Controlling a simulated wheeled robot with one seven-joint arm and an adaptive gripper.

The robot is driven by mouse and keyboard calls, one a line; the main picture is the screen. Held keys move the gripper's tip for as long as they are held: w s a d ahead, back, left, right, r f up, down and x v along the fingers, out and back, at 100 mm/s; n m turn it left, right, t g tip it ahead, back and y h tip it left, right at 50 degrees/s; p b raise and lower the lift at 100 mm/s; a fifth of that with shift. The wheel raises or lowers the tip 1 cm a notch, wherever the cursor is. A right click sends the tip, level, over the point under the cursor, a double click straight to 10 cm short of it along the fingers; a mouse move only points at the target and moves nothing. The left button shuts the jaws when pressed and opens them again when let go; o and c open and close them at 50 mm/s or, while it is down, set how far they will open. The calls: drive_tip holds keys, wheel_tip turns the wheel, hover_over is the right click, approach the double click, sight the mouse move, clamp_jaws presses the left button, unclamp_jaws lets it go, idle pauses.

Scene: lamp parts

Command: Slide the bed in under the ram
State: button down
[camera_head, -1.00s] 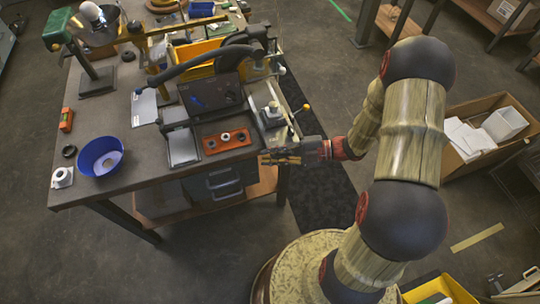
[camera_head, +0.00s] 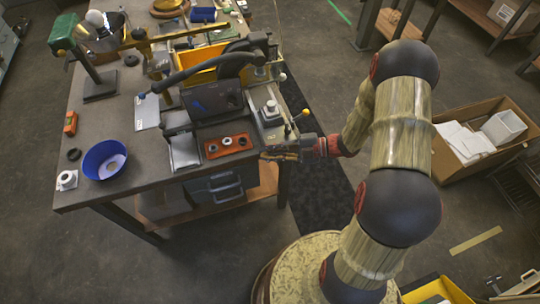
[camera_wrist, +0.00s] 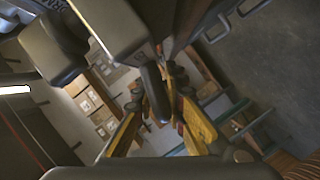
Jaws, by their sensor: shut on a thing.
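The press stands at the bench's right front corner, with a curved dark lever arm (camera_head: 205,67) above it. What looks like the bed is a pale grey plate (camera_head: 273,128) with a light block on it, at the bench's right edge. I cannot make out the ram clearly. My gripper (camera_head: 274,154) is at the front edge, just below this plate. In the wrist view, its yellow fingers (camera_wrist: 160,118) are shut on a dark rounded handle (camera_wrist: 154,92), close under a grey block (camera_wrist: 112,22). Whether the handle joins the bed is hidden.
An orange tray (camera_head: 214,150) with several rings sits left of the plate, by a dark panel (camera_head: 212,100). A blue bowl (camera_head: 92,168), a white part (camera_head: 67,180) and a green-headed lamp stand (camera_head: 97,82) are farther left. A drawer unit (camera_head: 213,187) is below.

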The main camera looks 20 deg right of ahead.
drive_tip(key=shift+w+f, duration=0.25)
drive_tip(key=shift+f, duration=0.05)
drive_tip(key=c, duration=2.1)
unclamp_jaws()
drive_tip(key=shift+o, duration=0.9)
drive_tip(key=shift+w, duration=0.1)
drive_tip(key=shift+r, duration=0.15)
drive_tip(key=v, duration=1.2)
drive_tip(key=shift+c, duration=0.3)
